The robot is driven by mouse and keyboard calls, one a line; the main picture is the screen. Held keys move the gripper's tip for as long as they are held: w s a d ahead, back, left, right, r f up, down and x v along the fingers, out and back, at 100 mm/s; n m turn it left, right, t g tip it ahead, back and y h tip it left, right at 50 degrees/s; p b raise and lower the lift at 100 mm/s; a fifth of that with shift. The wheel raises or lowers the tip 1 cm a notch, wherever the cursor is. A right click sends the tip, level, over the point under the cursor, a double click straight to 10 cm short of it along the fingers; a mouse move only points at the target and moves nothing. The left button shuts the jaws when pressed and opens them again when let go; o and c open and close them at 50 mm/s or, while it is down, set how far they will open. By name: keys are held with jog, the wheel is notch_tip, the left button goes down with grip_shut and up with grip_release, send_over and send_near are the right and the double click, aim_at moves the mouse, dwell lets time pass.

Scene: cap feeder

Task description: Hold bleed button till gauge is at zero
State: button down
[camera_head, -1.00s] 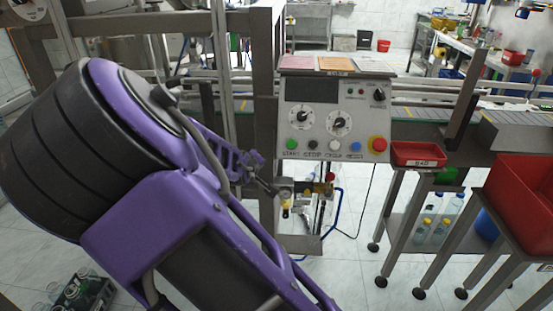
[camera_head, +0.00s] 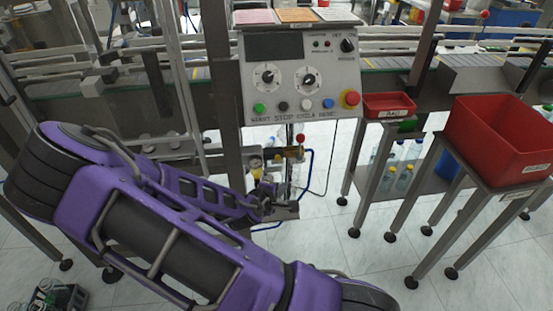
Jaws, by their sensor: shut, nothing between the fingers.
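The control panel (camera_head: 300,80) stands upright at centre, with a row of coloured buttons and two dials. Below it is a brass valve assembly (camera_head: 290,153) with a red knob (camera_head: 300,138) on top. A small round yellowish gauge (camera_head: 256,163) is at its left end; its needle is too small to read. I cannot make out which part is the bleed button. My gripper (camera_head: 268,200) is shut and empty, just below the gauge and left of the blue hose. Whether it touches anything there I cannot tell.
A conveyor (camera_head: 390,80) runs behind the panel. To the right stand a small red tray (camera_head: 388,104) and a larger red bin (camera_head: 505,138) on metal stands. A blue hose (camera_head: 308,170) hangs beside the valve. My purple arm covers the lower left.

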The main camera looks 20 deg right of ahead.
aim_at(278, 158)
jog(key=shift+w, duration=0.1)
jog(key=w+d+b, duration=0.1)
jog(key=w+d, duration=0.1)
jog(key=w, duration=0.6)
jog(key=shift+w+d, duration=0.2)
jog(key=shift+w, duration=0.15)
dwell(1.8)
jog(key=shift+w+d, duration=0.15)
jog(key=shift+w, duration=0.1)
jog(key=shift+w, duration=0.4)
dwell(0.6)
jog(key=shift+s, duration=0.1)
dwell(1.9)
jog(key=shift+s+p, duration=0.3)
jog(key=shift+s, duration=0.4)
jog(key=shift+a, duration=0.2)
